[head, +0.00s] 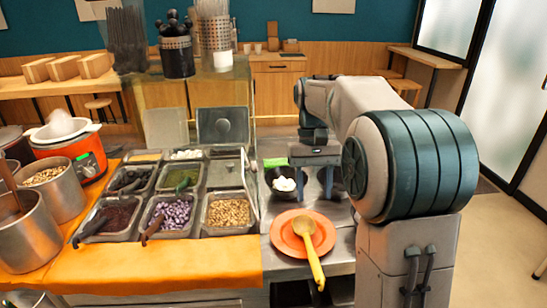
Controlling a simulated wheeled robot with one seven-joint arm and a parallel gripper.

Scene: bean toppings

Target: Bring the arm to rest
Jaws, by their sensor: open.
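My gripper (311,183) hangs at the end of my arm, fingers pointing down, over the counter behind the orange plate. Its jaws are open, and no held object shows between them. A dark bowl (273,188) with white pieces in it is just left of the gripper; I cannot tell whether a finger touches it. Another dark round shape, perhaps a bowl, is partly hidden behind the gripper's right finger. My arm bends from the upper right down to the gripper.
An orange plate (283,243) with a yellow ladle (311,258) lies in front of the gripper. Steel topping trays (203,233) with beans stand to the left, above an orange cloth (190,262). Steel pots (27,240) and an orange cooker (85,144) are at far left. Open floor is at right.

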